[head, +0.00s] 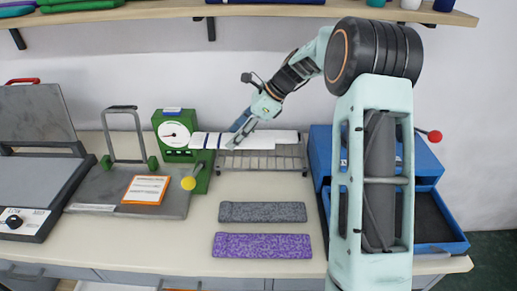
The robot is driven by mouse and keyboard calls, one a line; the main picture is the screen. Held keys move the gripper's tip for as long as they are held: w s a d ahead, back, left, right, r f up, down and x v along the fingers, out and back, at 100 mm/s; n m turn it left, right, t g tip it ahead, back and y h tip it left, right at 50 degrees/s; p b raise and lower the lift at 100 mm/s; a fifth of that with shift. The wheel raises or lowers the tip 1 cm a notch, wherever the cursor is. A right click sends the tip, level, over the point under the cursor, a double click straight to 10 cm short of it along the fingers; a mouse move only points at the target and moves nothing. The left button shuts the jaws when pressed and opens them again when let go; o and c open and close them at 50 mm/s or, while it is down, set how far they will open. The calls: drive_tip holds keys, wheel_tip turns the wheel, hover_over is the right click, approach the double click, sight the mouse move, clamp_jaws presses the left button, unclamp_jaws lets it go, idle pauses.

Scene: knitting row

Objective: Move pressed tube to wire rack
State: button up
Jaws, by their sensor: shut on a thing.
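The wire rack (290,159) is a grey metal grid on the bench behind the grey and purple pieces. The tube lies over the rack's back part, and its left end reaches past the rack toward the green device. I cannot tell whether the tube touches the rack or hangs just above it.
A green device with a dial (175,132) and a yellow-knobbed lever (189,183) stands left of the rack. A blue box (321,152) stands to the right. Grey (262,212) and purple (262,246) flat pieces lie in front. A flat press (40,150) is far left.

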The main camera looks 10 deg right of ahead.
drive_tip(key=d, duration=0.1)
drive_tip(key=w+d+f, duration=0.2)
drive_tip(key=d, duration=0.1)
drive_tip(key=shift+w, duration=0.1)
drive_tip(key=d+f, duration=0.1)
drive_tip(key=w+d+f, duration=0.1)
drive_tip(key=f, duration=0.1)
drive_tip(key=w+d+f+p, duration=0.1)
drive_tip(key=f, duration=0.1)
drive_tip(key=shift+w+d+f, duration=0.1)
drive_tip(key=shift+d+f, duration=0.15)
drive_tip(key=shift+d, duration=0.1)
drive_tip(key=shift+w+d+f, duration=0.1)
drive_tip(key=shift+d+f, duration=0.05)
drive_tip(key=shift+f, duration=1.55)
drive_tip(key=shift+f, duration=0.1)
drive_tip(key=o, duration=0.6)
drive_tip(key=shift+c, duration=0.2)
drive_tip(key=o, duration=0.4)
drive_tip(key=v, duration=0.7)
drive_tip(key=shift+d+r, duration=0.2)
drive_tip(key=shift+r, duration=0.1)
